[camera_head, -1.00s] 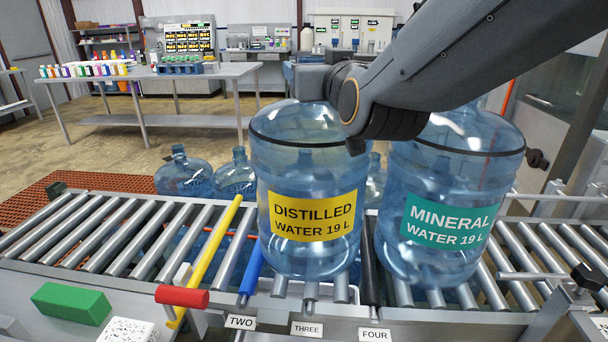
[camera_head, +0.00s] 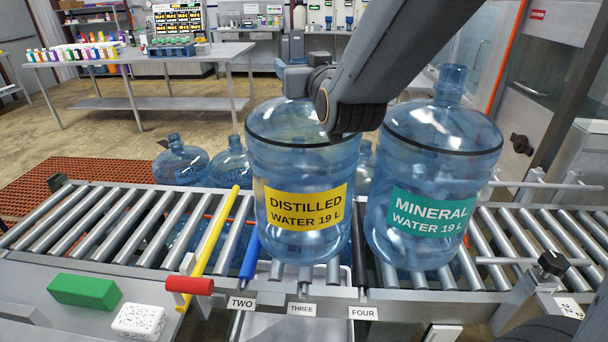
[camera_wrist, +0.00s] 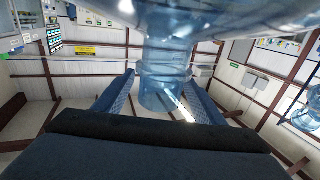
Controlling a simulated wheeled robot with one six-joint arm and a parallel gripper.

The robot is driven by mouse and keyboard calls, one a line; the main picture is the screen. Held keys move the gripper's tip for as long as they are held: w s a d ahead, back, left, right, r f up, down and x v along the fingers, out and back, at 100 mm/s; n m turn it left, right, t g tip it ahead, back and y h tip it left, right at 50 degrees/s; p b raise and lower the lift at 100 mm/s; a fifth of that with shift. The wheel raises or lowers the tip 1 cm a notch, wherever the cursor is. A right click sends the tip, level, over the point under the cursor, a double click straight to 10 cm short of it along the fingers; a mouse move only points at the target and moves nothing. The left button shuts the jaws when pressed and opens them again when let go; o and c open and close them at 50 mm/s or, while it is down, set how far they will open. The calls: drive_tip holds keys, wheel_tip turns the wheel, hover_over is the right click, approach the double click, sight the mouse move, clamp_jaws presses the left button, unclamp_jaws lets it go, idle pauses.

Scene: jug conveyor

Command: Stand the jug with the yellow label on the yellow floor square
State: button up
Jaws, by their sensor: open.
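The jug with the yellow label (camera_head: 306,207), reading DISTILLED WATER 19 L, stands upright on the roller conveyor (camera_head: 110,225) behind the THREE sign. My gripper (camera_head: 298,82) is at its top, and my arm hides the jug's neck in the head view. In the wrist view my gripper (camera_wrist: 160,98) is open, with one finger on each side of a blue jug neck (camera_wrist: 160,82). I cannot tell whether the fingers touch it. The yellow floor square is not in view.
A jug with a green MINERAL label (camera_head: 432,212) stands close on the right. A yellow bar (camera_head: 212,240) and a blue bar (camera_head: 250,257) lie to the left. More jugs (camera_head: 181,162) stand behind the conveyor. A green block (camera_head: 85,291) lies front left. Open floor (camera_head: 180,125) shows beyond.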

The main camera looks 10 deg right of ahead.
drive_tip(key=shift+w+a, duration=0.2)
drive_tip(key=shift+w, duration=0.9)
clamp_jaws()
drive_tip(key=shift+r, duration=0.1)
